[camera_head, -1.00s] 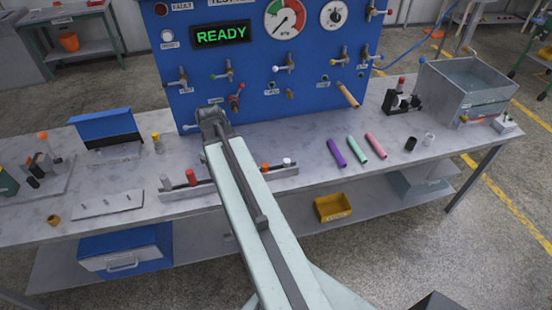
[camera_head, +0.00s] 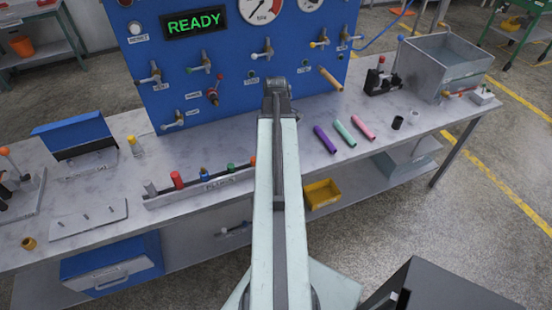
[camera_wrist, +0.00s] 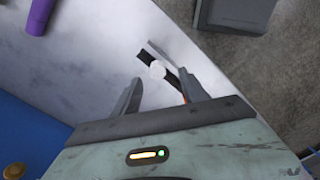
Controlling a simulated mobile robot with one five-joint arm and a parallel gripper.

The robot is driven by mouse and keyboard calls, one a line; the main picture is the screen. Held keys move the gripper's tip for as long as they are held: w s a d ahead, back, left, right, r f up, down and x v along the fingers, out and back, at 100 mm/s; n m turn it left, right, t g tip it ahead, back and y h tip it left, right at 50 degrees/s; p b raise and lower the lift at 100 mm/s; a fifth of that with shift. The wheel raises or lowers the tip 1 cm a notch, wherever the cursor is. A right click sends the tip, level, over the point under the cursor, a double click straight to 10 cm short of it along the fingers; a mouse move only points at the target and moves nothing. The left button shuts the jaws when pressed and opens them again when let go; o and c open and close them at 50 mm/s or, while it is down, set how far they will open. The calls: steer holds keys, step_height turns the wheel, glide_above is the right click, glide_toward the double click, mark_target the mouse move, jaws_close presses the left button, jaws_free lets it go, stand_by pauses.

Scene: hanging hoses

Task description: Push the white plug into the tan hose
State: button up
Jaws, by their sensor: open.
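The white plug (camera_wrist: 157,70) shows in the wrist view as a round white top in the rack (camera_wrist: 172,64). It lies in line with the gap between the fingers of my gripper (camera_wrist: 160,77), which is open and empty. The depth between them is hard to judge. In the head view my arm covers the white plug and part of the rack (camera_head: 205,187), and the gripper fingers are hidden. The tan hose (camera_head: 330,79) hangs slanting from the blue panel, to the right of my arm's end.
Purple (camera_head: 325,139), green (camera_head: 345,133) and pink (camera_head: 363,127) hoses lie on the bench right of my arm. Red (camera_head: 177,180), blue and green plugs stand in the rack. Valves stick out from the blue panel (camera_head: 235,95). A metal tank (camera_head: 445,68) stands far right.

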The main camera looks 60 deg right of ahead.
steer(key=f+b, duration=0.5)
steer(key=shift+d+f, duration=0.2)
steer(key=shift+r, duration=0.2)
jaws_close()
